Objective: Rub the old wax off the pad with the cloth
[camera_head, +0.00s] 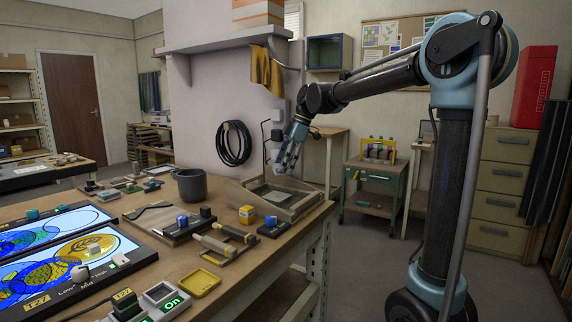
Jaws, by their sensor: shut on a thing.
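My gripper (284,164) is above the right end of the workbench, pointing down. It is shut on a small pale bundle, which looks like the cloth (279,171); the fingers hide part of it. Below it is a low wooden tray with raised sides (243,197). A flat grey pad (277,197) lies inside the tray. The cloth appears to be above the pad's far side; whether they touch I cannot tell. Any wax on the pad is too small to make out.
Lit blue and yellow glass panels (80,250) fill the bench's left side. A mustard cloth (264,68) hangs from the shelf.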

